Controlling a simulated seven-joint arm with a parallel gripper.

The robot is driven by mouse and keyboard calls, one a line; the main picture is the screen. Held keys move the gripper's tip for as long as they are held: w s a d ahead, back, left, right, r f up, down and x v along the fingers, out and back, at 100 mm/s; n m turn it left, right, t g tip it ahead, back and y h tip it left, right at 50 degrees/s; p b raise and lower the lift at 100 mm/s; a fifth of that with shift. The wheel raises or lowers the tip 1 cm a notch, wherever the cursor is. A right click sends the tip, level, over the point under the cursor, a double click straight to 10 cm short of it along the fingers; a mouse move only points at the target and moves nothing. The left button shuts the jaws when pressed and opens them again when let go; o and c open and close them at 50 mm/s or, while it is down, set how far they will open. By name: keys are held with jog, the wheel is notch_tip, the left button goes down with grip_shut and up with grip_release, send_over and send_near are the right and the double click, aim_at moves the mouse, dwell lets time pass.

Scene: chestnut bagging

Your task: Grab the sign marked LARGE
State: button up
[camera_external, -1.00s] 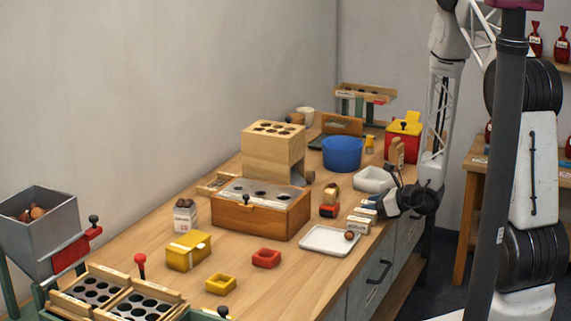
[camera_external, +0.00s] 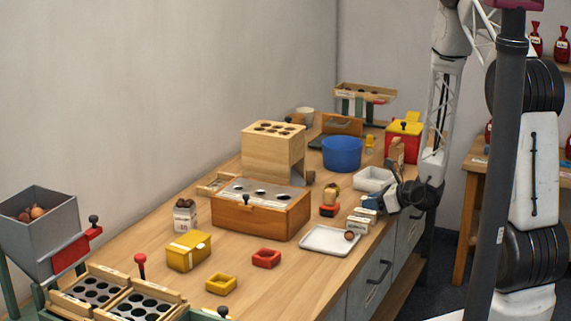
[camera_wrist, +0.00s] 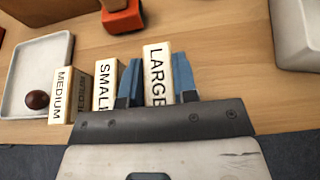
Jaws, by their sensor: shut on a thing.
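The LARGE sign (camera_wrist: 156,72) is a cream block with black letters, standing at the right end of a row of signs. My gripper (camera_wrist: 157,82) has its blue fingers on both sides of it and is shut on it. The SMALL sign (camera_wrist: 104,84) stands just left of the left finger, and the MEDIUM sign (camera_wrist: 68,95) stands further left. In the external view my gripper (camera_external: 372,205) is at the signs (camera_external: 362,219) near the table's right edge; their lettering is too small to read there.
A white tray (camera_wrist: 37,50) with a chestnut (camera_wrist: 38,99) lies left of the signs. A red-based stamp (camera_wrist: 123,18) stands behind them. A white bin (camera_wrist: 296,32) is to the right. Bare table lies between the LARGE sign and the bin.

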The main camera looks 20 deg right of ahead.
jog(key=shift+r, duration=4.4)
